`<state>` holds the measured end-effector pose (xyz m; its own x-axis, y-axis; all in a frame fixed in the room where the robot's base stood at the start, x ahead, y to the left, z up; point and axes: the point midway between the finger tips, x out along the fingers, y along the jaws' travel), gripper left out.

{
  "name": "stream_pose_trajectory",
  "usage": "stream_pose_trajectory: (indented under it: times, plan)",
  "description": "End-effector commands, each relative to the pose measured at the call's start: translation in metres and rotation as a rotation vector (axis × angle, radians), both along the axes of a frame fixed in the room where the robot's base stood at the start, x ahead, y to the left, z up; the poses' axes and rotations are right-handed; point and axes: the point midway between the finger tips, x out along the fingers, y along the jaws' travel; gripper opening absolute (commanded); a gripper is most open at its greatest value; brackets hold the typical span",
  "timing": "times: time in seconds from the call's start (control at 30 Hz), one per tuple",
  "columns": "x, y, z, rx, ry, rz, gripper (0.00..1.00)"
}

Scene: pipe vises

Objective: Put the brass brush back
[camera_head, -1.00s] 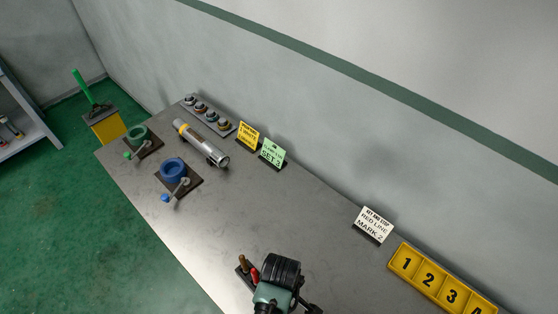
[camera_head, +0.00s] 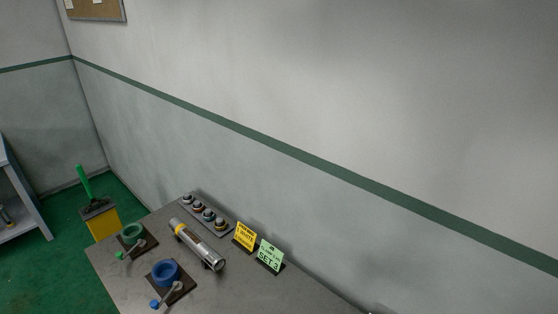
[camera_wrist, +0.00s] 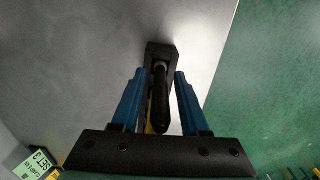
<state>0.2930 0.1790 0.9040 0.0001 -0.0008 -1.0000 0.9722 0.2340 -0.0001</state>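My gripper (camera_wrist: 158,105) shows in the wrist view with its two blue fingers apart. A dark rod-like handle (camera_wrist: 160,100) lies between the fingers, with a visible gap on each side. Its far end meets a black block-shaped holder (camera_wrist: 161,53) on the grey bench. A small yellow piece (camera_wrist: 149,128) shows beside the handle, partly hidden by the gripper. I cannot tell whether either is the brass brush. The head view does not include my gripper or this holder.
In the head view, the bench holds a green vise (camera_head: 132,232), a blue vise (camera_head: 166,272), a pipe (camera_head: 200,247), a rack (camera_head: 207,213), and yellow (camera_head: 245,236) and green (camera_head: 270,255) cards. A yellow bin (camera_head: 102,224) stands behind the bench's left end.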

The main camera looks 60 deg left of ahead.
Motion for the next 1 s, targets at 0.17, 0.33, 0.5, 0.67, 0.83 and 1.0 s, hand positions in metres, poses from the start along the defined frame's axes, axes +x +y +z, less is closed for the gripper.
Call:
stream_pose_trajectory:
  times: [0.17,0.33,0.5,0.67,0.83,1.0]
  plan:
    - [0.000,0.000,0.000,0.000,0.000,0.000,0.50]
    - [0.000,0.000,0.003,0.000,0.000,0.000,0.50]
    - [0.001,0.000,0.017,0.002,-0.003,0.000,0.50]
    - [0.001,0.000,0.045,0.003,-0.003,-0.001,0.50]
    - [0.001,0.001,0.078,0.003,-0.004,-0.001,0.50]
    - [0.001,0.001,0.105,0.002,-0.003,-0.001,0.50]
